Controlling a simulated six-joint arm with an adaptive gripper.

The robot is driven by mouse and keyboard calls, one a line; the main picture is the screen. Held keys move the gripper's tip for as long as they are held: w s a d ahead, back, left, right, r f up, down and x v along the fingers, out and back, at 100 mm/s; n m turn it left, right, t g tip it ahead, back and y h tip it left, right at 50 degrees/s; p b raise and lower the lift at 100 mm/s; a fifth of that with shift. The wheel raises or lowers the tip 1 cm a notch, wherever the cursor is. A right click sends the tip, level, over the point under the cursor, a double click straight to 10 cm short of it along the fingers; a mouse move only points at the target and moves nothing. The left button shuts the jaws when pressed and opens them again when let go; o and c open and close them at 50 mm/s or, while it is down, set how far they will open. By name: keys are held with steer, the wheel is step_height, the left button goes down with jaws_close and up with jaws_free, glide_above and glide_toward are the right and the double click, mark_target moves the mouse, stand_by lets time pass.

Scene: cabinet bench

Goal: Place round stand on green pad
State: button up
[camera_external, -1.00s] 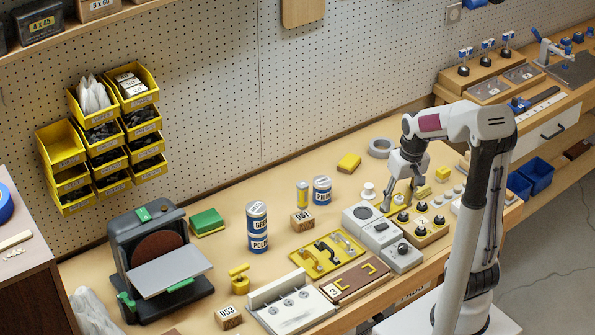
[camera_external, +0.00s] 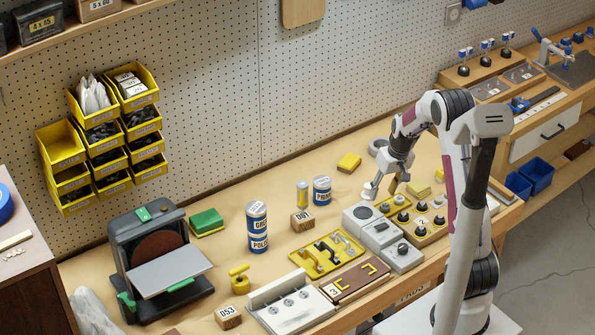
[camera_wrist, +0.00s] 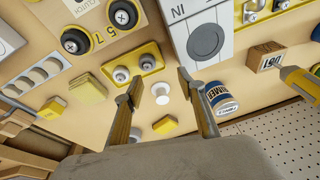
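In the wrist view the round stand (camera_wrist: 161,92) shows between my two fingers, with a gap on both sides. My gripper (camera_external: 383,191) points down at it; in the wrist view my gripper (camera_wrist: 159,84) is open and empty. I cannot tell how far the fingertips are above the bench. A green pad (camera_external: 207,221) with a yellow lower layer lies on the bench at the left, beside the sander.
A yellow block (camera_external: 349,163) lies behind the stand. The dial panel (camera_external: 379,233) is in front.

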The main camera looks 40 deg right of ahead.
steer(key=n+t, duration=0.1)
steer(key=t, duration=0.1)
glide_toward(370, 186)
steer(key=f, duration=0.2)
steer(key=shift+w+a+r+h, duration=0.25)
steer(key=shift+w+h, duration=0.15)
steer(key=shift+w, duration=0.15)
steer(key=shift+f, duration=0.15)
steer(key=shift+x, duration=1.15)
steer(key=shift+f, duration=0.15)
steer(key=shift+x, duration=2.5)
steer(key=shift+s+a, duration=0.1)
steer(key=c, duration=0.9)
